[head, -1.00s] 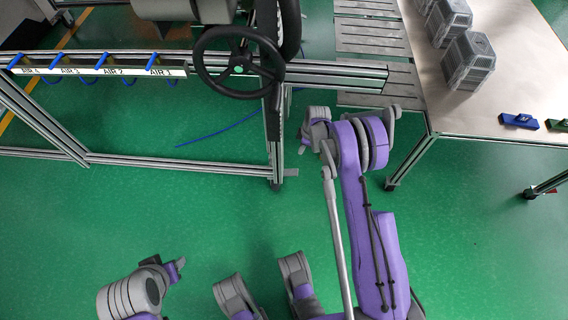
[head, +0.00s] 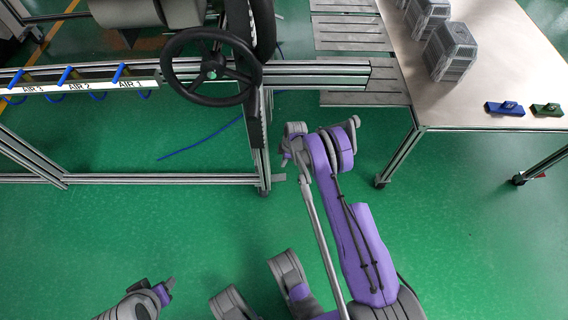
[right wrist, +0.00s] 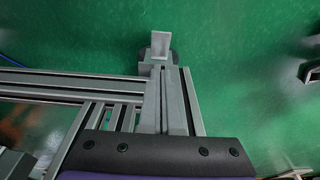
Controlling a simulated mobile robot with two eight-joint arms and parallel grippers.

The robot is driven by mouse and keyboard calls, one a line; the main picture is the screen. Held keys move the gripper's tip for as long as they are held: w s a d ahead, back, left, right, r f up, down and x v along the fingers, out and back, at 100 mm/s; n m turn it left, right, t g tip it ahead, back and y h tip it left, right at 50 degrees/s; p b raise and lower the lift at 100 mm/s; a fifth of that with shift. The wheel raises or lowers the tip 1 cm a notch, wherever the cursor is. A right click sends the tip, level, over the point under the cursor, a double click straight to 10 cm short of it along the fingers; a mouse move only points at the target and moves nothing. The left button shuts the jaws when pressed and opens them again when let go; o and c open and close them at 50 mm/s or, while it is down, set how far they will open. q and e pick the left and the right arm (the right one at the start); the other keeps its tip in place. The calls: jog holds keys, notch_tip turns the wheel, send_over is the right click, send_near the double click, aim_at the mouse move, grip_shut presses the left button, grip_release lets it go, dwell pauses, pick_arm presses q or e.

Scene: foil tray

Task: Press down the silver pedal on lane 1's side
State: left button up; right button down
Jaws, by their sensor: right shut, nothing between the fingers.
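A small silver plate (head: 280,178), which looks like the pedal, sticks out low at the foot of the frame's right post, at the AIR 1 end. In the right wrist view a small silver plate (right wrist: 161,45) shows at the end of the metal frame, above a dark round foot. My right gripper (head: 284,158) is shut and empty, just above the plate in the head view; I cannot tell if they touch.
The aluminium frame (head: 160,180) carries labelled blue air hooks and a black handwheel (head: 211,70). A table (head: 480,90) with grey boxes and a blue block (head: 504,108) stands at the right. Green floor in front of the frame is open.

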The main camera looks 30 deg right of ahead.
jog(key=b, duration=0.3)
send_near(282, 177)
jog(key=f, duration=0.1)
jog(key=a+f, duration=0.1)
jog(key=f, duration=0.1)
jog(key=w+f, duration=0.1)
jog(key=f, duration=0.1)
jog(key=shift+a+f, duration=0.1)
jog(key=shift+a, duration=0.1)
pick_arm(q)
jog(key=shift+s+x, duration=0.25)
jog(key=shift+x, duration=1.1)
pick_arm(e)
jog(key=shift+d+f, duration=0.15)
jog(key=shift+f, duration=0.45)
pick_arm(q)
jog(key=shift+w, duration=0.1)
pick_arm(e)
jog(key=shift+s, duration=0.15)
